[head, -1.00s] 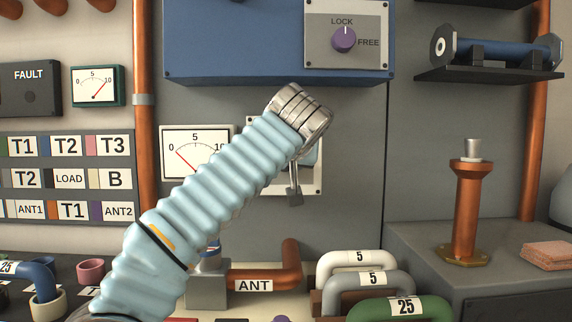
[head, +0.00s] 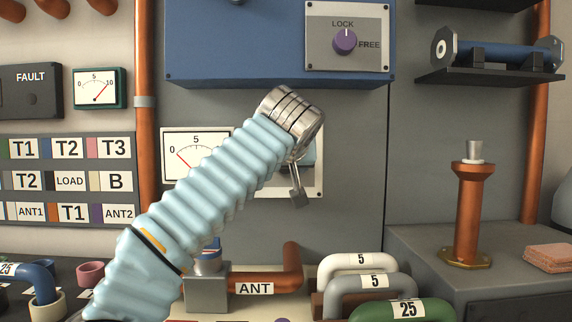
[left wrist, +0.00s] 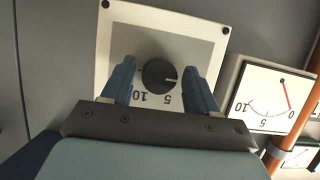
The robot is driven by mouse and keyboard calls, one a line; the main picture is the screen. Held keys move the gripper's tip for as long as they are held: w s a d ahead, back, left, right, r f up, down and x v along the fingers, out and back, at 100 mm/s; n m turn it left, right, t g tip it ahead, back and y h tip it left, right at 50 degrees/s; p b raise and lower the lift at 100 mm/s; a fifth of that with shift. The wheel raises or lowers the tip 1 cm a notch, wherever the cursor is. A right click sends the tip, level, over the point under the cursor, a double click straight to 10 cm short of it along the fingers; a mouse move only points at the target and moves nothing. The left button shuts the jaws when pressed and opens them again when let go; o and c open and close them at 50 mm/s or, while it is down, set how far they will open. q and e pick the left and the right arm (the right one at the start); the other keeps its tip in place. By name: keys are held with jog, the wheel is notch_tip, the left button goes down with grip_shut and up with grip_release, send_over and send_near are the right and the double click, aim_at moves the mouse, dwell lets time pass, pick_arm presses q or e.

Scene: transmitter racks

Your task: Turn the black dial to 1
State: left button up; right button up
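The black dial (left wrist: 160,76) sits on a pale square plate (left wrist: 182,29) in the left wrist view, which shows the plate upside down. Its white mark points to the right in that picture, toward the right finger. The numbers 5 and 10 show below and left of it; the number 1 cannot be made out. My left gripper (left wrist: 160,84) is open, with one blue finger on each side of the dial and gaps visible between. In the head view my left arm covers the dial and most of its plate (head: 318,182). My right gripper is not in view.
A meter (left wrist: 262,97) with a red needle near 0 is beside the plate; it also shows in the head view (head: 190,150). A blue cabinet (head: 230,50) with a purple LOCK/FREE knob (head: 345,42) hangs above. Copper pipe (head: 291,265) and numbered handles (head: 358,262) are below.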

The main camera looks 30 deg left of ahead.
pick_arm(q)
jog(key=shift+o, duration=0.5)
jog(key=shift+r, duration=0.1)
jog(key=v, duration=1.3)
jog(key=shift+s+d+p, duration=0.15)
jog(key=shift+s+p, duration=0.2)
jog(key=shift+s, duration=0.05)
